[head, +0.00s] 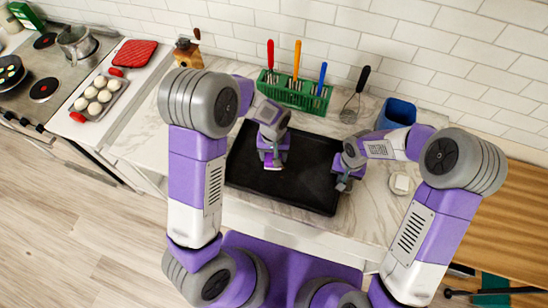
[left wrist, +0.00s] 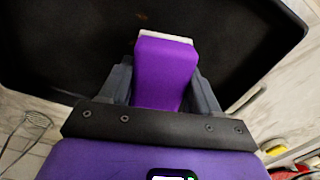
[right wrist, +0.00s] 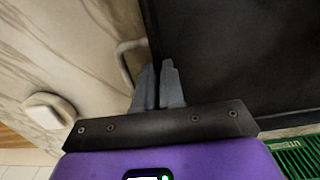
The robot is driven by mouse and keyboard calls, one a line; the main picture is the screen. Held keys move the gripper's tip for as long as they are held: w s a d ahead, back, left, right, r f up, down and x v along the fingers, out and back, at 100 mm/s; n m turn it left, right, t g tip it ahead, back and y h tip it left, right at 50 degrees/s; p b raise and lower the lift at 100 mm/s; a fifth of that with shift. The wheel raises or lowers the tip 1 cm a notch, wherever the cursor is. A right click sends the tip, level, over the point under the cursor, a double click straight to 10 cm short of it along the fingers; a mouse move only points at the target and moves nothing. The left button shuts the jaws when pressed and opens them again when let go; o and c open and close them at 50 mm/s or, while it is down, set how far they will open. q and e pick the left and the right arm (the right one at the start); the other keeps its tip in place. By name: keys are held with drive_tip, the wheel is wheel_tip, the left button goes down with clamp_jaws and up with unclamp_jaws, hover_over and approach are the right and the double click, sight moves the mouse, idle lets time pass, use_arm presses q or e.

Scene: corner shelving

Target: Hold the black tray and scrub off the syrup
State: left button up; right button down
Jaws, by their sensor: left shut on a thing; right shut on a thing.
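The black tray (head: 310,160) lies on the marble counter in front of me; its dark surface fills much of the left wrist view (left wrist: 230,60) and the right side of the right wrist view (right wrist: 230,60). My left gripper (head: 272,153) is shut on a purple sponge (left wrist: 165,65) with a whitish far edge, over the left-middle of the tray. Whether the sponge touches the tray is unclear. My right gripper (right wrist: 158,85) is shut on the tray's right rim. A small brownish spot (left wrist: 141,15), possibly syrup, shows on the tray; no other syrup is clear.
A green rack (head: 310,97) with red, orange and blue-handled utensils stands behind the tray. A whisk (head: 355,95) and a blue container (head: 396,113) are at the back right. A small white block (head: 401,183) lies right of the tray. A stove (head: 40,75) is far left.

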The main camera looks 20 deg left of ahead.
use_arm(q)
drive_tip(key=shift+r, duration=1.65)
use_arm(e)
drive_tip(key=c, duration=1.2)
unclamp_jaws()
drive_tip(key=shift+o, duration=0.2)
wheel_tip(320, 180, up, 12)
